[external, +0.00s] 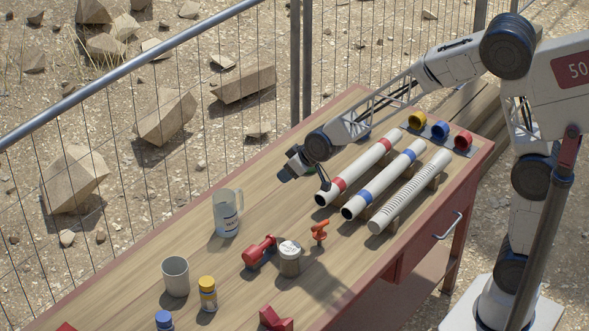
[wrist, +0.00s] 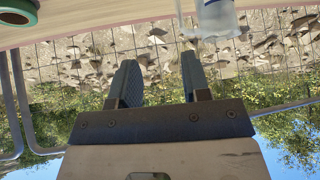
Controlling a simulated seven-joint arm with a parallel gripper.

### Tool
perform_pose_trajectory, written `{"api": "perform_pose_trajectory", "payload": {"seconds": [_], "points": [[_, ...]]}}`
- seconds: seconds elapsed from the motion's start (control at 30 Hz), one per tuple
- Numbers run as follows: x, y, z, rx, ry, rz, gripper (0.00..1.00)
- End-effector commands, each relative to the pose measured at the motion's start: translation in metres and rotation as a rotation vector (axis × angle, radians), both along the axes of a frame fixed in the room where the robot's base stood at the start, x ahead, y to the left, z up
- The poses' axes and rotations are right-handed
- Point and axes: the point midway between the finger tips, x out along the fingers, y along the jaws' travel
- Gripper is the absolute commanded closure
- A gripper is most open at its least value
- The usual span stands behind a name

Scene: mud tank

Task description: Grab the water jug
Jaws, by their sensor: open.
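The water jug (external: 226,215) is a clear, pale pitcher with a handle and a printed label. It stands upright on the wooden table, left of my gripper (external: 303,172) in the external view. My gripper is open and empty above the table, apart from the jug. In the wrist view, the two dark fingers of my gripper (wrist: 158,78) are spread with nothing between them. Part of the clear jug (wrist: 216,18) shows at the top edge there, beyond the right finger; the rest of it is cut off.
A grey cup (external: 175,277), a red dumbbell-shaped item (external: 259,252), a lidded jar (external: 289,260) and an orange valve-like piece (external: 319,232) stand near the jug. Three pipes (external: 412,191) lie on the right. A wire fence (external: 215,135) runs behind the table.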

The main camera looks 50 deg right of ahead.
Motion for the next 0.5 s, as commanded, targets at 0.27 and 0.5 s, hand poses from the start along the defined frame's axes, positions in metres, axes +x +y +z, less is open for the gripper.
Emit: {"api": "perform_pose_trajectory", "payload": {"seconds": [0.27,0.5], "points": [[0.046,0.034,-0.047,-0.005,-0.060,0.007,0.57],[0.067,0.051,-0.070,-0.009,-0.098,0.008,0.57]]}}
